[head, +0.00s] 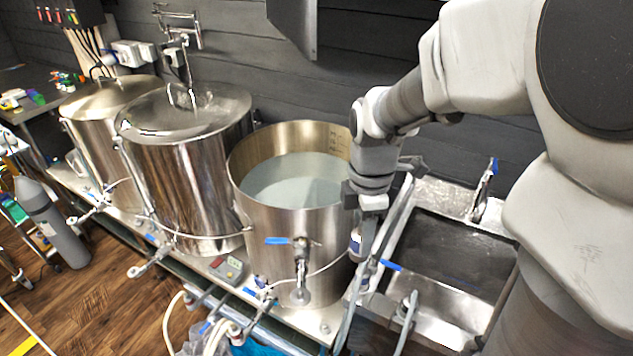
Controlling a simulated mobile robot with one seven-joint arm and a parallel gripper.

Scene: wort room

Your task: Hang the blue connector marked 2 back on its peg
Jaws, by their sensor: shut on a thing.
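My gripper (364,250) points down beside the right wall of the open steel kettle, between it and the sink. It is shut on a small blue and white piece (355,243), probably the blue connector. The piece is mostly hidden by the fingers, and I cannot read a number on it. Grey hose runs close by on the right. I cannot make out the connector's peg in this view.
The open kettle (262,232) holds pale liquid. Two lidded steel kettles (190,180) stand left of it. A steel sink (440,322) lies right. Blue-handled valves (300,262) and hoses (398,322) crowd the front edge. A gas cylinder (55,225) stands on the floor.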

